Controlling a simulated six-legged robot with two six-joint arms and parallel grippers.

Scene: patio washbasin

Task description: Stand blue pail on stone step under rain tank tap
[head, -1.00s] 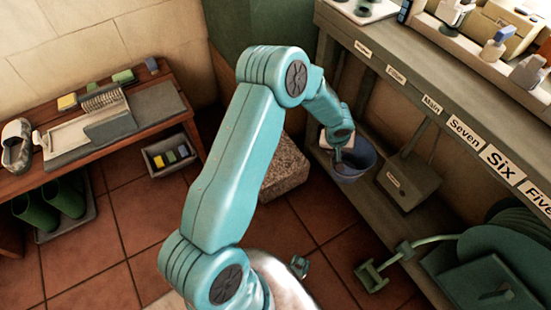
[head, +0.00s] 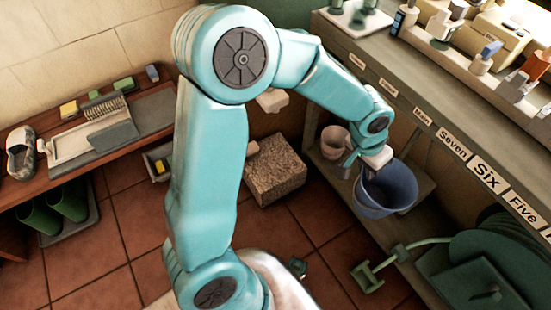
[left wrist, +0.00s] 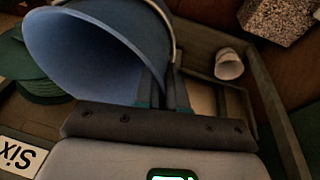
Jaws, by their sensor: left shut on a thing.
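The blue pail (head: 388,190) hangs from my left gripper (head: 350,165), in front of the right-hand bench's lower shelf. The gripper is shut on the pail's rim or side; the exact grip is hard to see. In the left wrist view the pail (left wrist: 90,45) is large, its mouth tilted in the picture, beside the fingers (left wrist: 162,95). The green rain tank (head: 287,17) is mostly behind my arm. I cannot make out its tap for certain.
A small whitish pot (head: 334,141) stands on the lower shelf beside the pail. A green hose reel (head: 490,270) is at the lower right. The labelled bench (head: 420,110) runs above the shelf. Tiled floor (head: 300,225) lies open before the step.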

